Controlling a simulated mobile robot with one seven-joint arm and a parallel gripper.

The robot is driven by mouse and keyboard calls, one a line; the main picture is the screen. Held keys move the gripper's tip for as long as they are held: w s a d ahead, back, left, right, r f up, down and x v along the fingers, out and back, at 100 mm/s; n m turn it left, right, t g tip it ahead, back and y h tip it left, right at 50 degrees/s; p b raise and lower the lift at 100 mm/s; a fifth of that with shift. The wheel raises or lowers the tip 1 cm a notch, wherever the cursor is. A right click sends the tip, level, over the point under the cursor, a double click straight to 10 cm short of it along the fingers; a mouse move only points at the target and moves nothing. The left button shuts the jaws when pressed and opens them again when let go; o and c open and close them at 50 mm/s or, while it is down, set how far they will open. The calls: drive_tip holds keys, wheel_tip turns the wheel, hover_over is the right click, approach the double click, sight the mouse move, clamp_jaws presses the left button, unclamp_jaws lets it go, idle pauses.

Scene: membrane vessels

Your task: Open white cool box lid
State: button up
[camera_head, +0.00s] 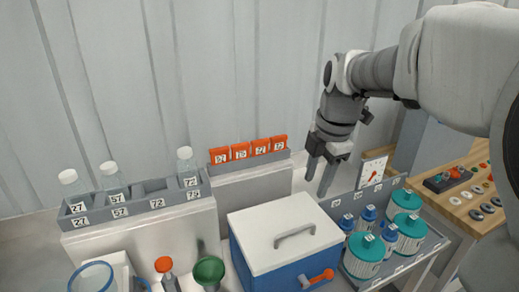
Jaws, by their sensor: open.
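The cool box (268,270) has a blue body and a white lid (262,225) with a grey arched handle (294,235) on top. The lid lies flat and shut on the box. An orange latch or lever (321,276) shows on the box's front, near its right corner. My gripper (319,182) is open and empty. It points down above and behind the lid's right back corner, apart from the handle. The lower part of the box is cut off by the picture's bottom edge.
A grey rack (137,206) with numbered bottles stands at left, and orange numbered blocks (241,151) sit behind the box. Teal-lidded jars (365,247) and blue-capped bottles stand close at right. A green funnel (209,270) is left of the box. A wooden bench (455,205) is far right.

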sight(301, 227)
drive_tip(key=w+f, duration=0.1)
drive_tip(key=f, duration=0.4)
drive_tip(key=w+f, duration=0.1)
drive_tip(key=f, duration=0.4)
drive_tip(key=w+a+f, duration=0.1)
drive_tip(key=f, duration=0.4)
drive_tip(key=shift+f+p, duration=0.3)
drive_tip(key=shift+f, duration=0.1)
clamp_jaws()
idle(0.5)
